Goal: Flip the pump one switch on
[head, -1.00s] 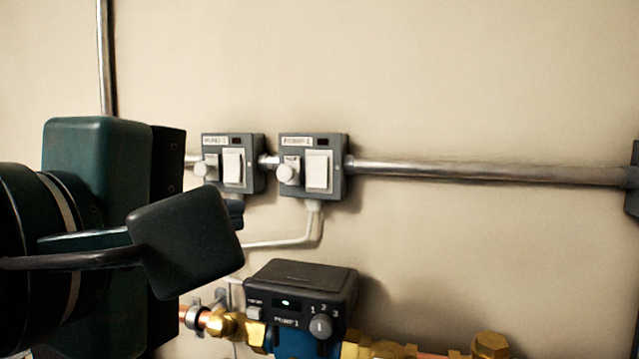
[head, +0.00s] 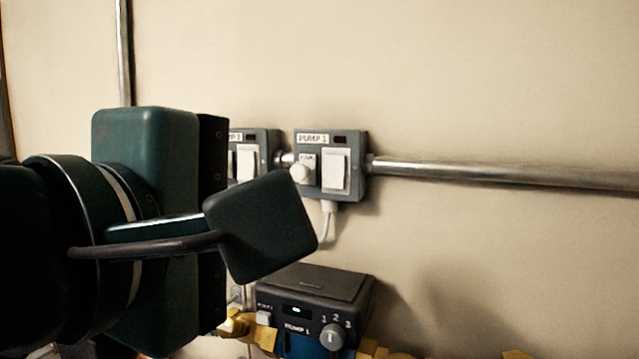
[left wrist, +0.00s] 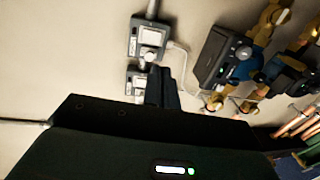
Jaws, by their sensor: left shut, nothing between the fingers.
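The grey PUMP 1 switch box (head: 361,160) is on the wall in the middle of the head view. It has a white rocker switch (head: 335,172), a round white knob (head: 300,173) and a small dark window. It is the upper box (left wrist: 136,38) in the left wrist view. My left gripper stands left of it in the head view; its fingers are hidden there behind a black plate. In the left wrist view the dark, shut fingers (left wrist: 160,75) show beside the lower box, apparently empty. I cannot tell whether they touch anything. My right gripper is in neither view.
A second, similar switch box (head: 262,140) is left of PUMP 1, partly hidden by my gripper. A metal conduit (head: 480,172) runs right along the wall. Below is a black PUMP 1 control unit (head: 318,285) with a green light and dial, beside brass fittings (head: 235,322).

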